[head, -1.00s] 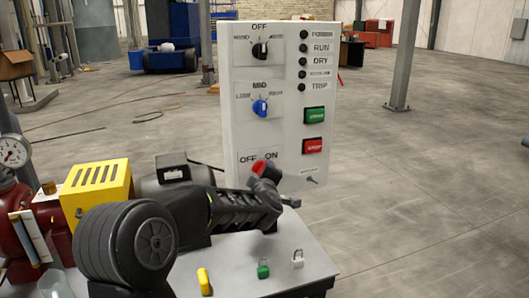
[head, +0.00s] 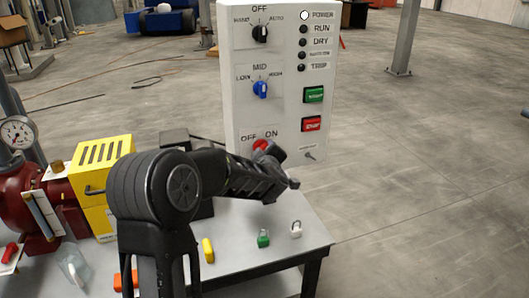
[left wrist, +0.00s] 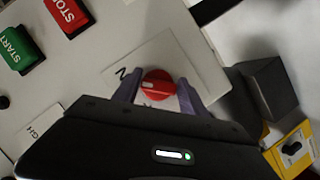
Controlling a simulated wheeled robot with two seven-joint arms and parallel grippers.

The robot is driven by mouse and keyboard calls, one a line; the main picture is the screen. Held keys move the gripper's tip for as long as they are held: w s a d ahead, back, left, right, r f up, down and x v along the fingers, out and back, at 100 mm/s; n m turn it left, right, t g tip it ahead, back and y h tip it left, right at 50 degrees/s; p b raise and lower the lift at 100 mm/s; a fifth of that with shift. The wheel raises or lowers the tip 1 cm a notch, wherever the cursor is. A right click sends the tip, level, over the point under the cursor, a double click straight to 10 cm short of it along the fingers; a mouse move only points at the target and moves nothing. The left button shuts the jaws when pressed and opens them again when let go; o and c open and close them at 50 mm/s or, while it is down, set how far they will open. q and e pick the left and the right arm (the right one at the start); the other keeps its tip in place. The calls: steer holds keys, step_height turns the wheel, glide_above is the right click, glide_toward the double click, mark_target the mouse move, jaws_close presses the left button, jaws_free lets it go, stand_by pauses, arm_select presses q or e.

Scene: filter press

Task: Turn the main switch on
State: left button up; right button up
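The main switch is a red round knob (head: 260,145) low on the white control panel (head: 235,112), between the OFF and ON labels. In the head view my left gripper (head: 272,152) is in front of it and hides part of it. In the left wrist view the red knob (left wrist: 157,82) shows whole, with a white mark on its left side. The fingers of my left gripper (left wrist: 158,88) stand on either side of it, with a narrow gap visible on the right. The POWER lamp (head: 304,15) is lit white. My right gripper is not in view.
A black selector (head: 260,33), a blue selector (head: 261,89), a green button (head: 314,94) and a red stop button (head: 311,124) are on the panel. Several padlocks and a yellow box (head: 105,160) stand on the table (head: 300,222). The floor to the right is clear.

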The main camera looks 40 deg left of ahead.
arm_select(q)
steer(key=o, duration=0.4)
steer(key=v, duration=0.7)
steer(key=shift+s+d+r, duration=0.1)
steer(key=shift+s+d, duration=0.2)
